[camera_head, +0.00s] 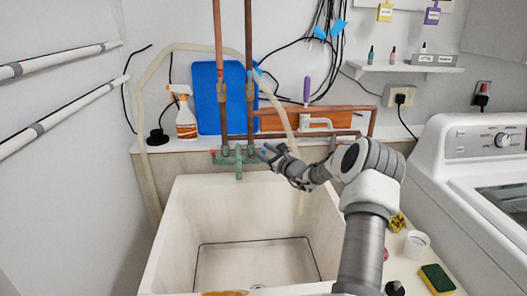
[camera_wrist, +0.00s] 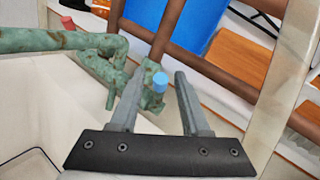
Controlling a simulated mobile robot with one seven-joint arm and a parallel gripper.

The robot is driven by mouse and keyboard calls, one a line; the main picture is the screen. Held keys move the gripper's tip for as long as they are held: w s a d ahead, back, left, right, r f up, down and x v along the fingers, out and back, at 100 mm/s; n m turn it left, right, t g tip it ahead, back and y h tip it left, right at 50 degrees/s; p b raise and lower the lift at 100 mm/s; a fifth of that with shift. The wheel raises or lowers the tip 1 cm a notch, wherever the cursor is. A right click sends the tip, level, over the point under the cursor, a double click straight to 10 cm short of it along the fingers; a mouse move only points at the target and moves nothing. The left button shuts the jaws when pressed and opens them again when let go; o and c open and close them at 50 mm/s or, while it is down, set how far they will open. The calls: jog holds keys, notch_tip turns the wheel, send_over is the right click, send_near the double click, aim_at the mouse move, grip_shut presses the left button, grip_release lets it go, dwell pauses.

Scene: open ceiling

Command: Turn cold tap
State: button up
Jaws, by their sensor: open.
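The cold tap is a small blue-capped knob (camera_wrist: 160,82) on weathered green pipework (camera_wrist: 88,42) above the sink. In the wrist view my gripper (camera_wrist: 158,78) is open, and the blue cap shows between its two fingertips. I cannot tell whether either finger touches it. A red-capped knob (camera_wrist: 67,22) sits on the far left of the same fitting. In the head view the green tap fitting (camera_head: 238,160) is at the sink's back edge, and my gripper (camera_head: 268,152) reaches its right end from the right. My gripper partly hides the cold tap there.
The pale sink (camera_head: 165,245) is empty below the taps. Brown pipes (camera_head: 249,50) rise behind the fitting, and a beige hose (camera_head: 284,110) hangs close behind my gripper. A spray bottle (camera_head: 186,118) stands at the back left. A washing machine (camera_head: 455,190) is on the right.

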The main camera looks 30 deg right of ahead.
jog(key=shift+w, duration=0.15)
grip_shut()
dwell(1.4)
